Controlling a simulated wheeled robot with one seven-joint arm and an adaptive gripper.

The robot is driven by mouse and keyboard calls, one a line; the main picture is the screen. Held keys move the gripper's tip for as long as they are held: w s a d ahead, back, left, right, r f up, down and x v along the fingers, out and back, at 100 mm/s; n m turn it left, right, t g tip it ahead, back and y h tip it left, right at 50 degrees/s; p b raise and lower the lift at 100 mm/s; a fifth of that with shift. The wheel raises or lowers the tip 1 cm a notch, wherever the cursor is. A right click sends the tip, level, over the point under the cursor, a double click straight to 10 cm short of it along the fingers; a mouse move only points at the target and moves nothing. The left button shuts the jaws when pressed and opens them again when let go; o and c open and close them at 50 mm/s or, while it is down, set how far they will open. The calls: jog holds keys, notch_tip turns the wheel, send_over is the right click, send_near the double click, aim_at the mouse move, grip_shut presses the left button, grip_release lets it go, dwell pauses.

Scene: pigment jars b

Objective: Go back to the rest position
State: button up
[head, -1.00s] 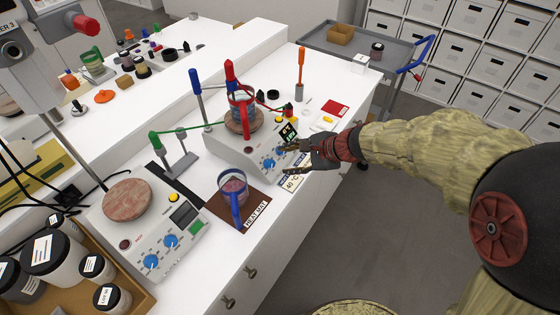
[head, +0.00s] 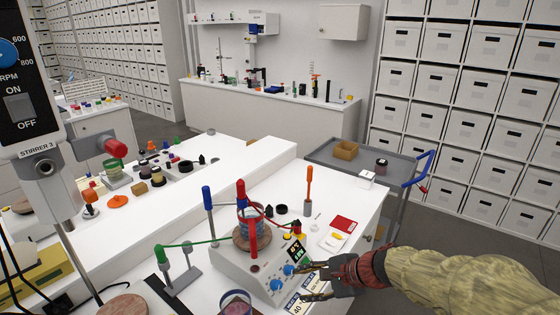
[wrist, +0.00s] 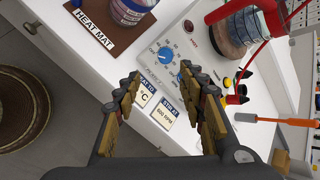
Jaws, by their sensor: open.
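My gripper (head: 318,284) is open and empty beside the front right of the stirring hotplate (head: 232,268), close to its blue knobs (head: 288,270). In the wrist view, the open fingers (wrist: 160,82) frame two small label cards (wrist: 154,106), one reading 600 RPM. No object is between the fingers. A glass beaker (head: 249,217) stands on the hotplate's round top, with a red clamp around it. A second glass vessel (head: 236,301) is cut off at the bottom of the head view; in the wrist view it stands on the brown heat mat (wrist: 88,28).
A grey cart (head: 325,156) with a tan box (head: 346,150) stands beyond the bench. White storage boxes fill the shelves (head: 440,78) at right.

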jog(key=s+d+n+g+h, duration=0.35)
jog(key=s+n, duration=0.55)
jog(key=s, duration=0.4)
jog(key=s+d+r+n+t+h, duration=0.3)
jog(key=s+d+r+n, duration=0.3)
jog(key=s+r, duration=0.3)
jog(key=shift+d+r+t, duration=0.3)
jog(key=shift+r+t, duration=0.15)
jog(key=shift+r, duration=0.3)
jog(key=shift+h, duration=0.25)
jog(key=shift+c, duration=0.2)
